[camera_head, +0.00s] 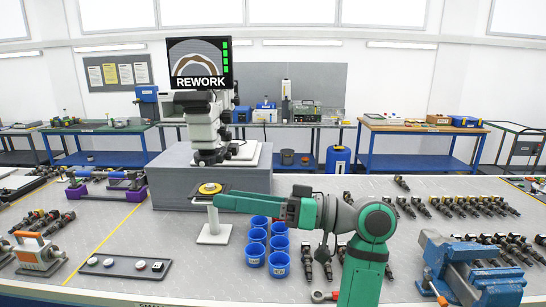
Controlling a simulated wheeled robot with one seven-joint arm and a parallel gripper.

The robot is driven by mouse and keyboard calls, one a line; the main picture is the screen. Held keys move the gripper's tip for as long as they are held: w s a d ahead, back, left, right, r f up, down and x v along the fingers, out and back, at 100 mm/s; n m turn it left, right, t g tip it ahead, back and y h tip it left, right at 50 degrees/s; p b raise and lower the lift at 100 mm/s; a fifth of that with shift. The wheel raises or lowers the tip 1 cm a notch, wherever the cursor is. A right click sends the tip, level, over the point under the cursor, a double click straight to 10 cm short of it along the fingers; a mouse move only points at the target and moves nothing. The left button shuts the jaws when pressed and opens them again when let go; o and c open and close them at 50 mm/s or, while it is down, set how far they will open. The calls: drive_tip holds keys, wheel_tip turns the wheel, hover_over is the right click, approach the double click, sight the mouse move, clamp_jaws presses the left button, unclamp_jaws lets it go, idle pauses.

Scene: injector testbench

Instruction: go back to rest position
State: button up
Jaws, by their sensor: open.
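My green and grey arm reaches in from the lower right, bends at its elbow joint and points left across the bench. My gripper (226,201) is at the left end of the arm, seen from the side, beside the small white stand (214,228). It is open, and I see nothing held in it. The gap between the fingers is hard to see from this angle. A dark plate with a yellow round piece (210,188) lies at the stand's top, close to my gripper's tip. I cannot tell whether they touch.
Several blue cups (279,263) stand just below my arm. A microscope (205,130) on a grey block (172,178) and a monitor reading "REWORK" (199,65) stand behind. A blue vise (475,270) is at right; several injectors (460,207) lie beyond it.

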drive_tip(key=w+f+m+t+h, duration=0.2)
drive_tip(key=w+f+m+t, duration=0.25)
drive_tip(key=f, duration=0.65)
drive_tip(key=w+f+m+t+h, duration=0.25)
drive_tip(key=f+m+t, duration=0.3)
drive_tip(key=f, duration=0.65)
drive_tip(key=s+d+f+m+t+h, duration=0.1)
drive_tip(key=s+f+m+t+h, duration=0.15)
drive_tip(key=f, duration=0.75)
drive_tip(key=s+d+f+m+t+h, duration=0.1)
drive_tip(key=s+f+m+h, duration=0.25)
drive_tip(key=f, duration=0.55)
drive_tip(key=s+d+f+h, duration=0.25)
drive_tip(key=s+f, duration=0.35)
drive_tip(key=s, duration=0.3)
drive_tip(key=s+d+f+h, duration=0.1)
drive_tip(key=s+f+h, duration=0.4)
drive_tip(key=s, duration=0.4)
drive_tip(key=s+r+n, duration=0.2)
drive_tip(key=s, duration=0.8)
drive_tip(key=s+d+r+n, duration=0.1)
drive_tip(key=s+r+n, duration=0.1)
drive_tip(key=s, duration=0.9)
drive_tip(key=shift+s+r+n+g+h, duration=0.2)
drive_tip(key=shift+r+n+g+h, duration=0.1)
drive_tip(key=shift+r+g+h, duration=0.1)
